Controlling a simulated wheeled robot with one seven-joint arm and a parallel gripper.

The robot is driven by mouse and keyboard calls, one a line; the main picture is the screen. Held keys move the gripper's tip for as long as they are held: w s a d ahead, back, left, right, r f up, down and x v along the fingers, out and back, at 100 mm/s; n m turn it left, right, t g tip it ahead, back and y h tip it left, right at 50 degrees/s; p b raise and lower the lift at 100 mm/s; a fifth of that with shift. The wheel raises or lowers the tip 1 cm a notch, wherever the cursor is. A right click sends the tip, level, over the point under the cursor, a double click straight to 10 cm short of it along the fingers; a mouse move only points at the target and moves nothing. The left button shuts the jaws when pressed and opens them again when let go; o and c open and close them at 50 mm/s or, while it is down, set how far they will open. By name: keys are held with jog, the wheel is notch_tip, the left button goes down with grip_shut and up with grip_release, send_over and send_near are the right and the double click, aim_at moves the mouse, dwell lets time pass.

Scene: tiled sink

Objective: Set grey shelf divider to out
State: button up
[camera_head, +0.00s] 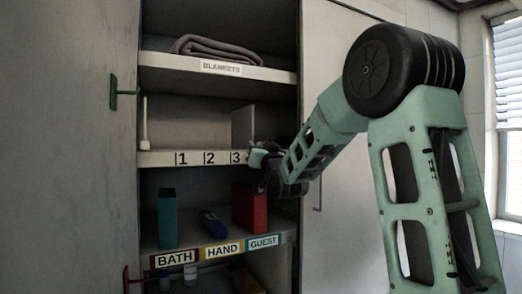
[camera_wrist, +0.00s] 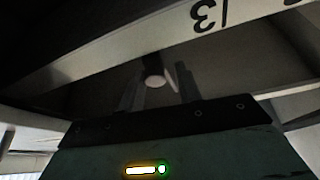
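The grey shelf divider (camera_head: 243,125) is an upright panel on the middle shelf, standing near the number 3. The shelf's front edge (camera_head: 190,158) carries the numbers 1, 2 and 3. My gripper (camera_head: 262,165) is at the right end of this edge, just right of the 3, below the divider. In the wrist view the two dark fingers of my gripper (camera_wrist: 158,85) stand apart. A small pale round thing shows between them; I cannot tell what it is. The numbered edge (camera_wrist: 150,45) crosses the top of the wrist view. I cannot make out the divider there.
A folded grey blanket (camera_head: 215,49) lies on the top shelf. A teal box (camera_head: 167,218), a blue item (camera_head: 213,222) and a red box (camera_head: 249,208) stand on the lower shelf. A white post (camera_head: 144,123) stands at the middle shelf's left. Cabinet sides flank the shelves.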

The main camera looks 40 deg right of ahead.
jog(key=shift+s, duration=0.1)
jog(key=b+v, duration=0.7)
jog(key=v, duration=1)
jog(key=shift+s, duration=0.1)
